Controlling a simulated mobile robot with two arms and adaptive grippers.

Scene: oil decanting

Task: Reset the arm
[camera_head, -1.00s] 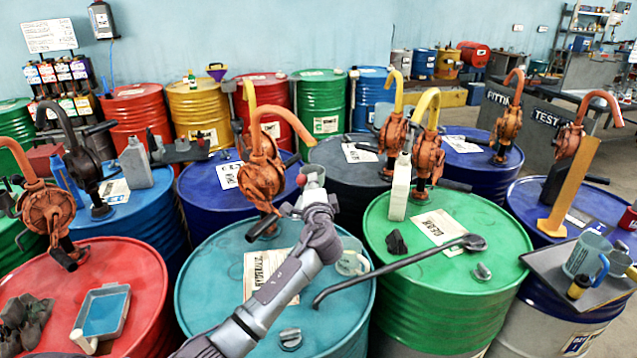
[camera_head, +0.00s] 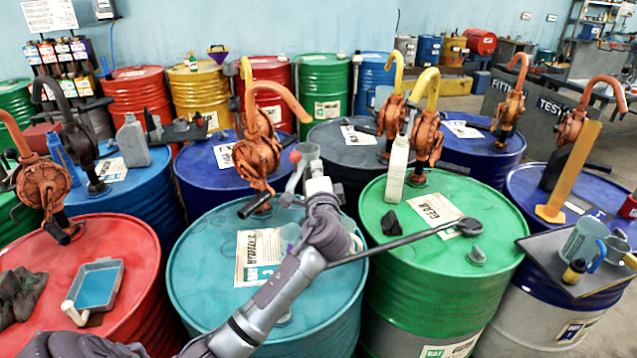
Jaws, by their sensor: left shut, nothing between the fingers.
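My left arm comes in from the bottom and reaches up over the teal drum (camera_head: 200,270). Its gripper (camera_head: 302,165) is at the far end, near the drum's far rim, pointing away from me; the fingers are small and partly hidden by the wrist. It is shut and empty. An orange hand pump (camera_head: 257,155) stands on the drum just left of the gripper. A clear cup (camera_head: 290,236) is on the drum beside the forearm, partly hidden by it. My right gripper is out of view.
A white bottle (camera_head: 396,168) stands on that drum. A red drum (camera_head: 130,250) bears a blue tray (camera_head: 97,287). Pumps stand close around.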

